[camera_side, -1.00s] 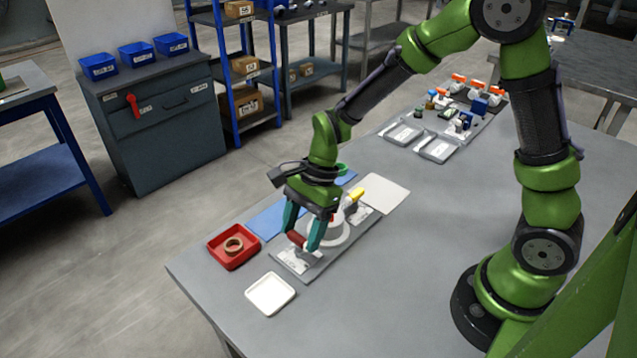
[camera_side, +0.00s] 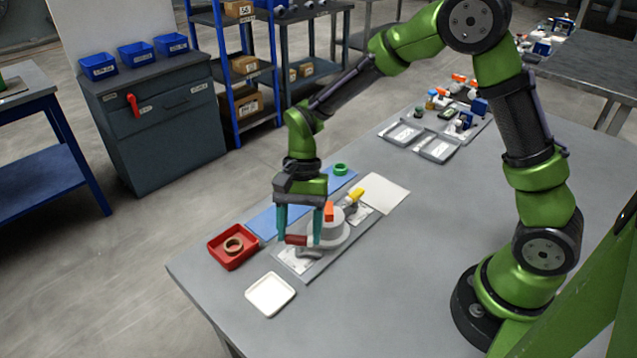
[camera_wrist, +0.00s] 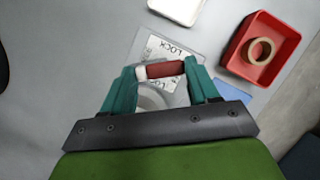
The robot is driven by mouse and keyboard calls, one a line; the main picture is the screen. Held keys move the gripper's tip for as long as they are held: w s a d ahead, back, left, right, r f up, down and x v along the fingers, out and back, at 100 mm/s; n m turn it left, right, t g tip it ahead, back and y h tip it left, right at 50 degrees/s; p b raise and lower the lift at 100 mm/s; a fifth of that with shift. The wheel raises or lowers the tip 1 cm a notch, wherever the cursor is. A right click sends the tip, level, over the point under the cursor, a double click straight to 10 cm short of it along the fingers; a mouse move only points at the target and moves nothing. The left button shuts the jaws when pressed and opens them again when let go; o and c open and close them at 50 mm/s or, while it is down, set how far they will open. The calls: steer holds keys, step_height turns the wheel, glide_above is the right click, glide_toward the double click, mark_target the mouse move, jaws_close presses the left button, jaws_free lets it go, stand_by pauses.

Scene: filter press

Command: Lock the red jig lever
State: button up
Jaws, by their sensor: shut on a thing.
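The red jig lever's handle (camera_side: 297,240) is low at the near-left side of the grey round jig (camera_side: 330,232). It also shows in the wrist view (camera_wrist: 165,69), lying between my two teal fingers. My gripper (camera_side: 300,238) points down and is shut on the red handle. In the wrist view, plates printed "LOCK" (camera_wrist: 157,48) lie beneath and beside the handle. An orange block (camera_side: 329,211) and a yellow handle (camera_side: 356,194) show on the jig's far side. The middle of the jig is partly hidden by my fingers.
A red tray (camera_side: 233,262) with a tan ring (camera_side: 233,245) stands left of the jig. A white tray (camera_side: 270,303) is in front. A blue mat (camera_side: 264,222) with a green ring (camera_side: 341,169) lies behind. Open table is to the right.

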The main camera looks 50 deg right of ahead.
steer(key=n+h, duration=0.1)
steer(key=n, duration=0.1)
steer(key=n+g, duration=0.1)
steer(key=n, duration=0.2)
steer(key=shift+w+a+n+h, duration=0.2)
steer(key=shift+n+h, duration=0.1)
steer(key=shift+h, duration=0.1)
steer(key=n+h, duration=0.1)
steer(key=n, duration=0.1)
steer(key=n+h, duration=0.1)
steer(key=n, duration=0.2)
steer(key=shift+w+a+g, duration=0.1)
steer(key=shift+a+g, duration=0.05)
steer(key=shift+g, duration=0.25)
steer(key=shift+n, duration=0.3)
steer(key=o, duration=1.1)
steer(key=shift+c, duration=0.2)
steer(key=v, duration=1.7)
steer(key=shift+a, duration=0.1)
steer(key=shift+f, duration=0.1)
